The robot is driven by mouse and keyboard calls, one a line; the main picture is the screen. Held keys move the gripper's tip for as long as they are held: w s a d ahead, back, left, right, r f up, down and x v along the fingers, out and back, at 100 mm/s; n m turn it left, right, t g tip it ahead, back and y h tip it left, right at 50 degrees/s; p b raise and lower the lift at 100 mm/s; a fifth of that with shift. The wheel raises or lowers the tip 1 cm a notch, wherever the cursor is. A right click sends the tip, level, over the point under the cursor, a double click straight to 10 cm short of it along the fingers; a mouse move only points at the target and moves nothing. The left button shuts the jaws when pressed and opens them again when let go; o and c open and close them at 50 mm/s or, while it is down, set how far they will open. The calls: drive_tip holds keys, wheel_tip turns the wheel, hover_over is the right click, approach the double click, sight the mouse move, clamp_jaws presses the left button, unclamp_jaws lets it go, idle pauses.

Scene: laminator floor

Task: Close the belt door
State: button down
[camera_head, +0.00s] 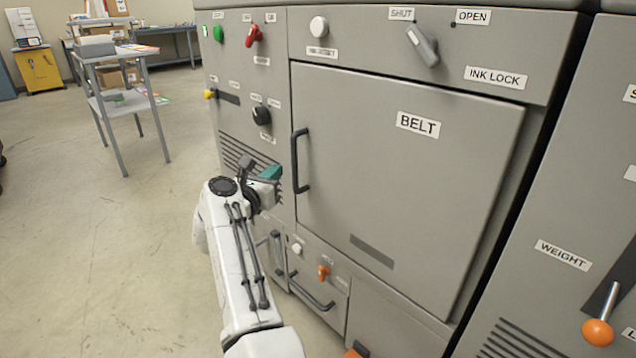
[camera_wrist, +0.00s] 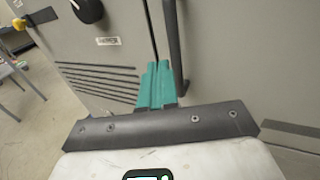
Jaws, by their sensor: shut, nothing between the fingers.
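The belt door (camera_head: 400,180) is the large grey panel labelled BELT on the machine front. It lies flush or nearly so; I cannot tell whether a narrow gap stays at its left edge. Its black upright handle (camera_head: 298,160) is on the left side. The handle also shows in the wrist view (camera_wrist: 174,45). My gripper (camera_head: 270,173) is shut and empty, just left of the handle's lower end. In the wrist view its teal fingers (camera_wrist: 156,82) are together beside the handle; I cannot tell whether they touch it.
Above the door is a grey ink lock lever (camera_head: 424,46) under SHUT and OPEN labels. A black knob (camera_head: 261,115) and a yellow-tipped lever (camera_head: 210,94) are on the left panel. A lower drawer handle (camera_head: 310,292) sits below. Open floor lies left, with a grey cart (camera_head: 118,105) beyond.

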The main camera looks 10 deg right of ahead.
drive_tip(key=s+a+p, duration=0.3)
drive_tip(key=s+a, duration=0.4)
drive_tip(key=a, duration=0.1)
drive_tip(key=d+n+t+y, duration=0.75)
drive_tip(key=d+n, duration=0.25)
drive_tip(key=n, duration=0.7)
drive_tip(key=s+d+f+n+g+y, duration=0.4)
drive_tip(key=s+f+n, duration=0.3)
drive_tip(key=f+n, duration=0.15)
drive_tip(key=s+d+f+n+g+y, duration=0.4)
drive_tip(key=s+f+n+g, duration=0.15)
drive_tip(key=f+n, duration=0.35)
drive_tip(key=s+d+f+n+g+h, duration=0.2)
drive_tip(key=s+d+f+g, duration=0.15)
drive_tip(key=s, duration=0.85)
drive_tip(key=s+d+f+n+g+h, duration=0.25)
drive_tip(key=s+d+g, duration=0.2)
drive_tip(key=s, duration=0.65)
drive_tip(key=s+d+f+n+g+h, duration=0.1)
drive_tip(key=s+d+f+n+g, duration=0.3)
drive_tip(key=s, duration=0.8)
drive_tip(key=s+d+r+p, duration=0.1)
drive_tip(key=s+d+r, duration=0.1)
drive_tip(key=s, duration=0.3)
wheel_tip(320, 180, up, 32)
drive_tip(key=p, duration=3.2)
drive_tip(key=shift+w+m+h+p, duration=0.3)
drive_tip(key=shift+w+p, duration=0.05)
drive_tip(key=shift+w, duration=0.05)
